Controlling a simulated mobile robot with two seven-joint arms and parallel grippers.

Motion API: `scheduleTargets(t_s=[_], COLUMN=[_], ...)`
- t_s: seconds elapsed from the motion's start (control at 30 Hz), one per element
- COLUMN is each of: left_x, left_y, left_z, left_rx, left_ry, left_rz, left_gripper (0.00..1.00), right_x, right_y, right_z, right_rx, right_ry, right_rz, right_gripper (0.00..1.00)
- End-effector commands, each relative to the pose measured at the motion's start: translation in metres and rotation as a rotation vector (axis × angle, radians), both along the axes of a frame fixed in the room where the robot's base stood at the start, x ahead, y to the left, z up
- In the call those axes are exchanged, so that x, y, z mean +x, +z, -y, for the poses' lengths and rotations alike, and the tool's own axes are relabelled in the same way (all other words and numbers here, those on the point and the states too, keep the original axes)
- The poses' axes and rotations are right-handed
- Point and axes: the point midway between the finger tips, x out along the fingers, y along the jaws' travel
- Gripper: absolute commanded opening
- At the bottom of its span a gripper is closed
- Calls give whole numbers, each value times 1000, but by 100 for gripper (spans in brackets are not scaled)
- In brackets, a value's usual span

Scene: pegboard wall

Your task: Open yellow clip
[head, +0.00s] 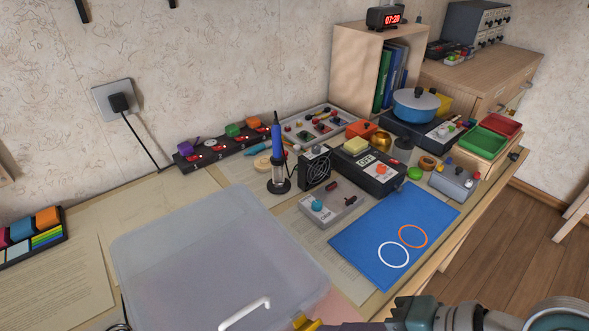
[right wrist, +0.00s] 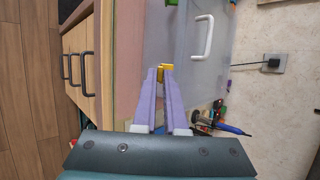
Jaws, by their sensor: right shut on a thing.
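The yellow clip (head: 305,323) is on the near edge of a translucent box with a pale lid (head: 210,255), at the bottom of the head view. It also shows in the right wrist view (right wrist: 160,72), between the tips of two long purple fingers. My right gripper (right wrist: 161,76) is shut on the yellow clip. In the head view its arm comes in from the lower right, and its fingers are mostly cut off by the frame. A white handle (head: 245,313) sits on the box beside the clip. My left gripper is not in view.
A blue mat (head: 370,262) with two rings lies right of the box. Behind it are a soldering iron in a stand (head: 277,160), a small fan (head: 315,168) and a black power unit (head: 367,170). A power strip (head: 225,150) runs along the wall.

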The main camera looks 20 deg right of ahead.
Motion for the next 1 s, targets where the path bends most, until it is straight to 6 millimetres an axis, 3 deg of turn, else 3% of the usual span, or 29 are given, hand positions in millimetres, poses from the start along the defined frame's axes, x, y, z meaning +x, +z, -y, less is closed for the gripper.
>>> scheduleTargets(t_s=[0.37, 0.4, 0.67, 1.0], left_x=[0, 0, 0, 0], left_y=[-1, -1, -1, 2], left_z=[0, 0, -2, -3], left_rx=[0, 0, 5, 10], left_ry=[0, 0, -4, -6], left_rz=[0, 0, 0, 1], left_gripper=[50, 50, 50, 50], right_x=[0, 0, 0, -4], right_y=[0, 0, 0, 4], right_z=[0, 0, 0, 4], right_rx=[2, 2, 2, 0], right_ry=[0, 0, 0, 1], right_rz=[4, 4, 4, 3], right_gripper=[0, 10, 40, 40])
